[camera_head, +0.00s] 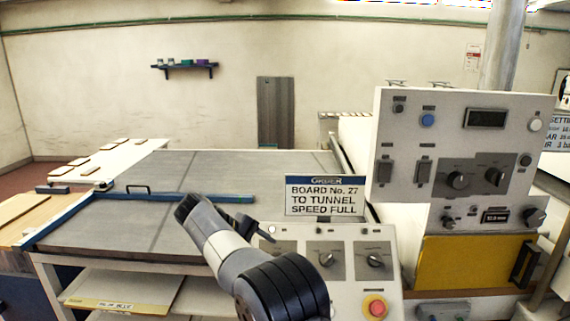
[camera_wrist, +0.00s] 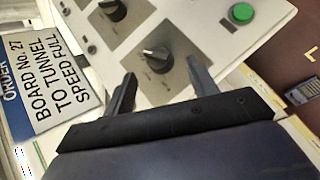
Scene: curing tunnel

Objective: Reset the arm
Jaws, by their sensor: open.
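My gripper (camera_wrist: 160,75) is open and empty in the wrist view, its two dark fingers apart with nothing between them. Beyond the fingers is a pale control panel with a black rotary knob (camera_wrist: 157,54), a second knob (camera_wrist: 113,9) and a green button (camera_wrist: 241,13). In the head view my arm rises from the bottom centre, in front of the grey table and beside the lower control panel (camera_head: 345,290). The fingers are not clear there. I cannot tell whether they touch the panel.
A sign (camera_head: 325,195) reading "Board No. 27 to tunnel speed full" stands just above the lower panel. An upright switch panel (camera_head: 450,125) is on the right. A red button (camera_head: 375,306) is low on the front panel. The grey tabletop (camera_head: 235,170) behind is mostly clear.

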